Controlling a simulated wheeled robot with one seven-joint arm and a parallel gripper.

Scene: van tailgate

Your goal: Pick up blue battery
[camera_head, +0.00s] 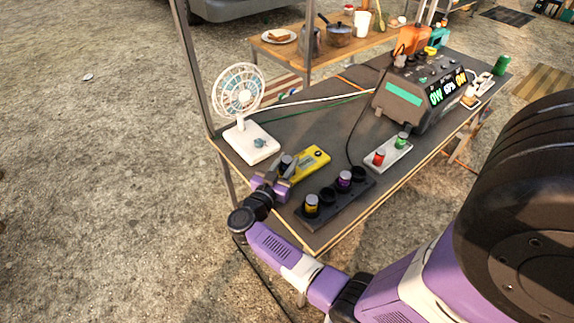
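A small dark-bluish cylinder (287,161) with a pale top, likely the blue battery, stands upright at the tips of my gripper, beside a yellow meter (309,162). My gripper (282,171) reaches in low over the table's near left edge. Its fingers lie close around the cylinder's lower part and hide it. I cannot tell whether they grip it or stand apart from it.
A black holder (330,205) carries a yellow battery (312,204) and a purple battery (345,179). A white tray (388,154) holds red and green ones. A white fan (252,142) stands left; a power station (420,95) stands behind.

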